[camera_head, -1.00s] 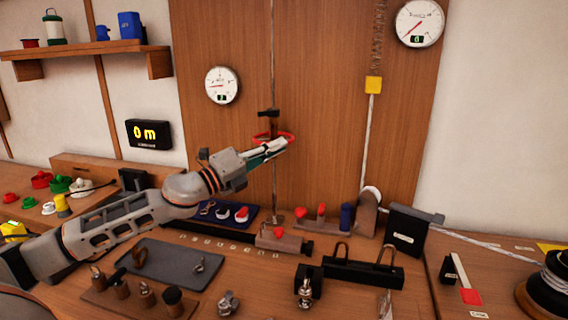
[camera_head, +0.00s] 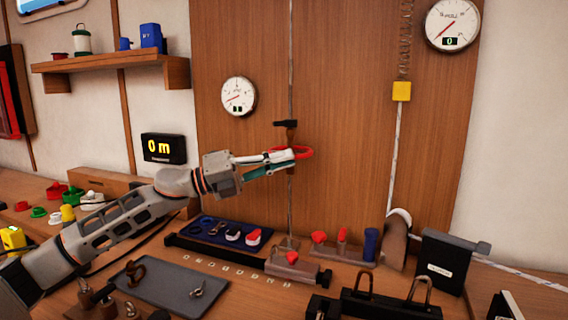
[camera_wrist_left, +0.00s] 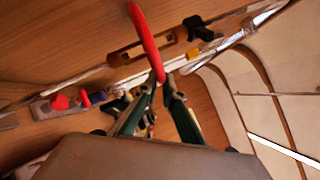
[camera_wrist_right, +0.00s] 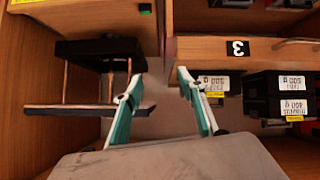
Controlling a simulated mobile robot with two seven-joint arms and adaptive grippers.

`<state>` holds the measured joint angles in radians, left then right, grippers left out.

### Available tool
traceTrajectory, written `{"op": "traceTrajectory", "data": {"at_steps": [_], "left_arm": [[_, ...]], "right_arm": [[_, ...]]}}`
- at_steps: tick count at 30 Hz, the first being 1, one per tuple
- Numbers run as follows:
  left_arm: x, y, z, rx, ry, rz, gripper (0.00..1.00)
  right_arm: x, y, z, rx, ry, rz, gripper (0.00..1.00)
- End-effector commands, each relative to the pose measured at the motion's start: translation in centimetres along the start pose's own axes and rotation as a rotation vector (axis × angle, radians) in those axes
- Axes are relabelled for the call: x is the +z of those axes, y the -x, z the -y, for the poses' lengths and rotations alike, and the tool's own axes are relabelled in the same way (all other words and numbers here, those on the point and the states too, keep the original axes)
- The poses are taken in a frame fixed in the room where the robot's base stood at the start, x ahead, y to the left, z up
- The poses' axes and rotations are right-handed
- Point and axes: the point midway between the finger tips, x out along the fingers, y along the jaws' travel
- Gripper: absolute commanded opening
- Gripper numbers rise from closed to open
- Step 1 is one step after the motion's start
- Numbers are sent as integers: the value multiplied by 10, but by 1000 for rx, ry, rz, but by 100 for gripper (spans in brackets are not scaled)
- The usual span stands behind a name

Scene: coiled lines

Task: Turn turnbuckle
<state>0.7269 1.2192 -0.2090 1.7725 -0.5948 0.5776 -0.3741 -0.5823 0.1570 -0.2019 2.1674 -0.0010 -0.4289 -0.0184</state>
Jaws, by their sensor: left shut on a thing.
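The turnbuckle hangs on a vertical line on the wooden panel. The gripped part is partly hidden by the fingers. My right gripper (camera_wrist_right: 159,77) is open and empty, in the right wrist view only.
A round gauge (camera_head: 238,96) hangs left of the line, another (camera_head: 453,25) at upper right. A yellow block (camera_head: 401,91) hangs on a second line. Below lie a blue tray (camera_head: 225,231) and a grey mat (camera_head: 170,281). My right gripper faces black bins (camera_wrist_right: 278,95).

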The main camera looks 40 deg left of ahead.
Motion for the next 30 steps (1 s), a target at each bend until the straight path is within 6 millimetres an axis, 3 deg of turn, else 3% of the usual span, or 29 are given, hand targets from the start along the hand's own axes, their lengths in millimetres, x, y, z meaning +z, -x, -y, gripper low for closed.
{"op": "traceTrajectory", "data": {"at_steps": [7,8,9,22,30], "left_arm": [[3,0,1,0,-5,7,0],[3,0,2,0,-6,7,16],[3,0,2,0,-6,7,25],[1,2,0,1,-1,3,25],[0,21,-1,3,1,3,25]], "right_arm": [[-1,0,1,-2,0,-2,40],[-1,0,1,-2,0,-2,40],[-1,0,1,-2,0,-2,40],[-2,-2,0,3,-5,-1,40],[-1,-1,0,1,-3,-1,40]]}}
